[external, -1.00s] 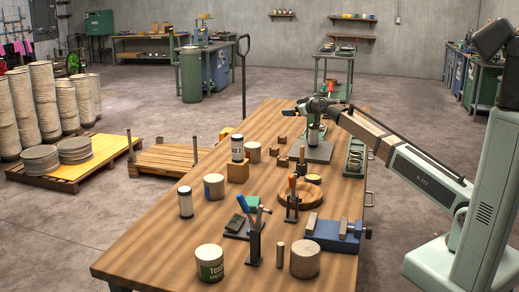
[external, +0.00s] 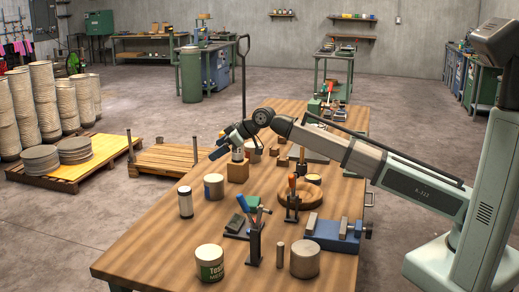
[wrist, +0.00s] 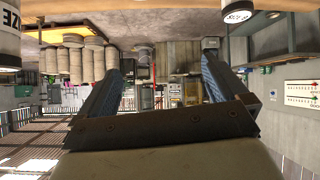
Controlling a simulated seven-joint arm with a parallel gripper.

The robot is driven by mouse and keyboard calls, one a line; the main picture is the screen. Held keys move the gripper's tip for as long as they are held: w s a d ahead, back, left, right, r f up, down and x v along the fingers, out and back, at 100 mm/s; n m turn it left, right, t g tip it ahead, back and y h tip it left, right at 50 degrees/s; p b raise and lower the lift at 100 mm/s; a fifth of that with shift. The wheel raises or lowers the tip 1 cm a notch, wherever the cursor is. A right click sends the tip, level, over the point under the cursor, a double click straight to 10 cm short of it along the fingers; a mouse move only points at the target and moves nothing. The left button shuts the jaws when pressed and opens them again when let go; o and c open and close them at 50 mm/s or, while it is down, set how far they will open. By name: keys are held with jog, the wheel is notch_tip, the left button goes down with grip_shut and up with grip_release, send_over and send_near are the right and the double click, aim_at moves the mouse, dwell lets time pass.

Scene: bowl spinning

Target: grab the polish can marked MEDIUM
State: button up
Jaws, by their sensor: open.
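A cream can (external: 209,263) stands at the front left of the bench in the external view. Its green label is partly readable, with a second line starting "ME". A similar can with a blue label (external: 213,187) stands farther back. My gripper (external: 220,150) is far behind the front can, beside a white bottle (external: 238,154) on a wooden block, partly covering it. In the wrist view, my gripper (wrist: 162,58) has its two fingers wide apart with nothing between them. I cannot tell whether it touches the bottle.
A slim white bottle (external: 185,202) stands by the bench's left edge. A plain can (external: 305,260), a tool holder (external: 254,243) and a blue vise (external: 333,232) stand at the front right. A round wooden tray (external: 300,199) lies mid-bench. The front left bench surface is bare.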

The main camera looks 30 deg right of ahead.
jog(key=s+a+f+n+g+h, duration=0.1)
jog(key=s+a+g, duration=0.1)
jog(key=s+a, duration=0.55)
jog(key=s+a+f+n+g, duration=0.15)
jog(key=s+a, duration=0.35)
jog(key=s, duration=0.6)
jog(key=g+h, duration=0.2)
jog(key=h, duration=0.1)
send_over(209, 252)
jog(key=d, duration=0.2)
jog(key=shift+n+y, duration=0.3)
jog(key=shift+n, duration=0.15)
jog(key=shift+s+f, duration=0.15)
jog(key=shift+f, duration=1.5)
jog(key=shift+s+f, duration=0.1)
jog(key=shift+f, duration=1.5)
jog(key=shift+x, duration=2.7)
jog(key=c, duration=1.1)
jog(key=shift+o, duration=0.2)
jog(key=shift+r, duration=0.1)
